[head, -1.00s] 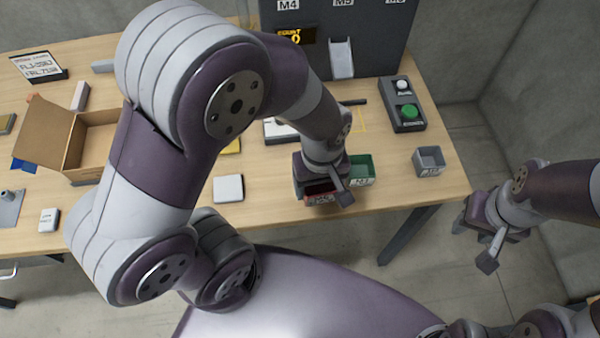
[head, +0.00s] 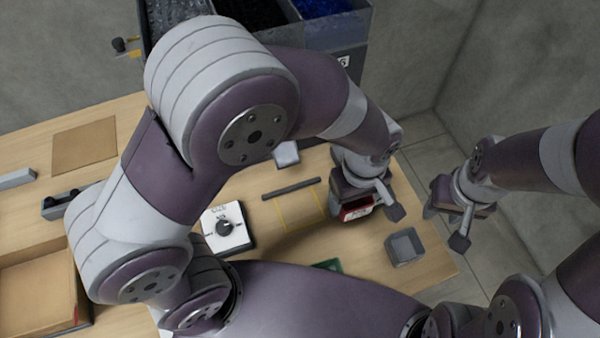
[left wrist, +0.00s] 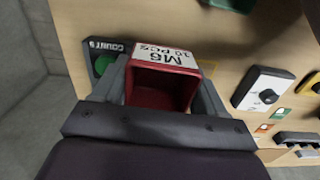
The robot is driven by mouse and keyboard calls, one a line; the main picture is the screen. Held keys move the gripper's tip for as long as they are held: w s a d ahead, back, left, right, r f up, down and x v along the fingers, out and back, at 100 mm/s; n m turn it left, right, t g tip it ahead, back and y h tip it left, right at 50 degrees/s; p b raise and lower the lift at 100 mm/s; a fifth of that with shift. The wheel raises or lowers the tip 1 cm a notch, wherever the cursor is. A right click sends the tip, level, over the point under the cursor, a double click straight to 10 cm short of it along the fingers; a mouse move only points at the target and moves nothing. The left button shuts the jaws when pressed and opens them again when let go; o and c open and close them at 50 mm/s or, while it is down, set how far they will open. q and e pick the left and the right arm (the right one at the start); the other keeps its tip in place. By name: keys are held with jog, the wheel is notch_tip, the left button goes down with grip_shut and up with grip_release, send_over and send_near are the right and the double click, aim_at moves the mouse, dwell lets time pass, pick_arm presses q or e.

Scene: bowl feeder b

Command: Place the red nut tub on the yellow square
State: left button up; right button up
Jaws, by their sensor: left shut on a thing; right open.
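The red nut tub (head: 355,211) is in my left gripper (head: 366,200), to the right of the yellow square (head: 302,211). In the left wrist view the tub (left wrist: 160,86) sits between the two fingers, with its white label reading 30 PCS on the far side. My right gripper (head: 456,222) is open and empty, off the table's right edge.
A dark bar (head: 291,188) lies along the square's far edge. A green tub (head: 328,265) is mostly hidden by my body. The green button (left wrist: 104,65) shows beside the fingers.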

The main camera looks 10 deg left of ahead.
pick_arm(q)
jog(key=a+f, duration=0.3)
jog(key=a, duration=0.2)
send_over(300, 209)
notch_tip(300, 209, down, 3)
jog(key=shift+w+d+f+p, duration=0.1)
jog(key=shift+w+f+p, duration=0.05)
jog(key=shift+p, duration=0.25)
jog(key=shift+a+f, duration=0.25)
jog(key=shift+f, duration=0.05)
jog(key=f, duration=0.3)
jog(key=shift+s+d, duration=0.1)
jog(key=shift+s, duration=0.2)
jog(key=shift+f, duration=0.3)
jog(key=shift+w, duration=0.25)
jog(key=shift+s+f, duration=0.1)
jog(key=shift+f, duration=0.1)
jog(key=o, duration=1)
jog(key=shift+o, duration=0.3)
pick_arm(e)
jog(key=shift+s+d+r, duration=0.15)
jog(key=shift+s+r, duration=0.35)
jog(key=shift+s, duration=0.2)
